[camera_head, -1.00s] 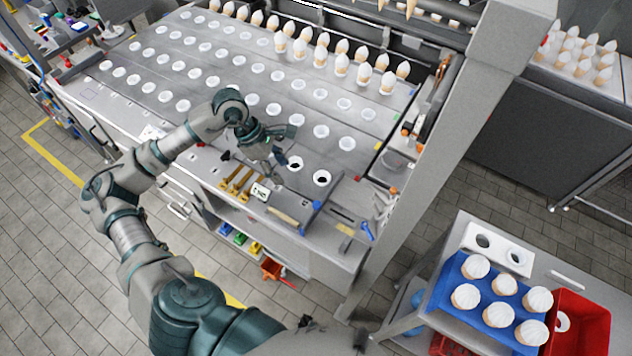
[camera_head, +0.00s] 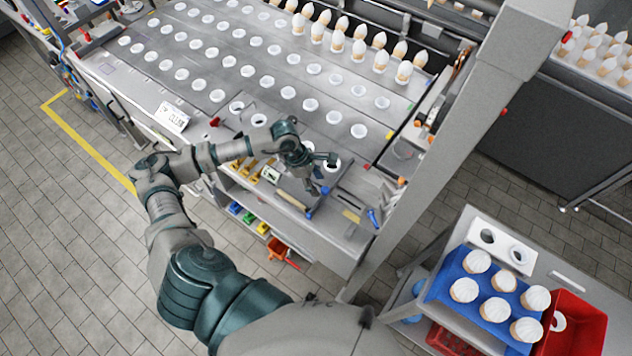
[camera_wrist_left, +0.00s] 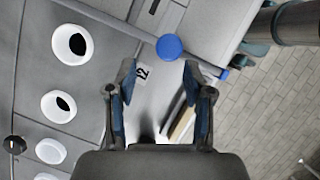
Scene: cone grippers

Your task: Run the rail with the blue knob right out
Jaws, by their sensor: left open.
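The blue knob (camera_head: 324,190) sits near the front right of the grey bench, by the front edge. In the left wrist view the round blue knob (camera_wrist_left: 169,47) lies ahead of and between my fingertips, on a grey strip beside a white label reading 12. How far the rail under it extends cannot be told. My left gripper (camera_head: 322,174) is above the bench just behind the knob. In the wrist view its two fingers (camera_wrist_left: 157,75) are apart with nothing between them, so it is open and clear of the knob. My right gripper is not in view.
Close by lie yellow clamps (camera_head: 255,167), a tan-handled tool (camera_head: 291,200) and a blue tool (camera_head: 373,217). White-rimmed holes (camera_head: 359,131) fill the bench. A grey post (camera_head: 440,150) stands to the right. A cart with a blue tray (camera_head: 447,280) of cones stands lower right.

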